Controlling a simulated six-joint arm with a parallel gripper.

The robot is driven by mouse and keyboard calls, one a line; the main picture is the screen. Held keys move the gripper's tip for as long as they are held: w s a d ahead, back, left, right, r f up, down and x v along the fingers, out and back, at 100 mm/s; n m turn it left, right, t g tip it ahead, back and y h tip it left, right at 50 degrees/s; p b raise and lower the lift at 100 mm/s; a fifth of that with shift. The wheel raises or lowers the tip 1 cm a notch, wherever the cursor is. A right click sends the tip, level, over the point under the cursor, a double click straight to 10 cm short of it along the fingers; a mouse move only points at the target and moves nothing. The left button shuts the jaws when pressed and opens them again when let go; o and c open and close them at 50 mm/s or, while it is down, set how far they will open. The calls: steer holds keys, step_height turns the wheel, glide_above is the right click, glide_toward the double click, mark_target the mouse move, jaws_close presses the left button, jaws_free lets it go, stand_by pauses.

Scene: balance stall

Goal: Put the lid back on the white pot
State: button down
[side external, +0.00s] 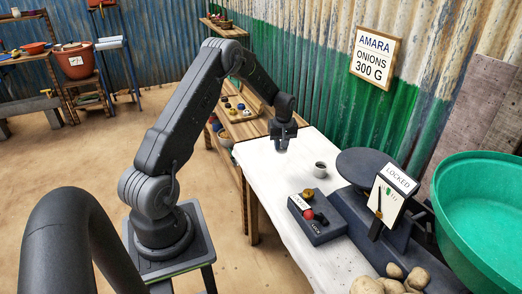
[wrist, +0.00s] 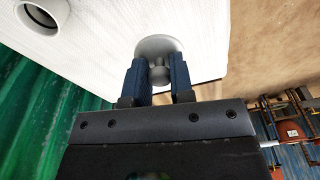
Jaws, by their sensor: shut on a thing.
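The white pot (side external: 320,169) stands open and upright on the white table. It also shows in the wrist view (wrist: 42,14), cut by the top edge, with its round mouth and dark inside. The lid (wrist: 158,44) is a pale round disc with a grey knob. My gripper (wrist: 158,78) is shut on the lid's knob, one blue finger on each side. In the side view my gripper (side external: 283,141) is at the far left part of the table, left of and behind the pot. I cannot tell whether the lid touches the table.
A dark box (side external: 318,226) with a red button stands in front of the pot, with a brass-coloured piece (side external: 308,195) by it. The white table (side external: 275,183) is clear between gripper and pot.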

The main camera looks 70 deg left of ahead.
steer(key=w+d, duration=0.3)
steer(key=w, duration=0.4)
steer(key=w+d, duration=0.4)
steer(key=w, duration=0.3)
steer(key=shift+m, duration=0.3)
steer(key=shift+w+f, duration=0.15)
steer(key=shift+f, duration=2.7)
steer(key=shift+f, duration=0.2)
steer(key=c, duration=0.9)
jaws_free()
steer(key=shift+o, duration=0.4)
steer(key=o, duration=0.4)
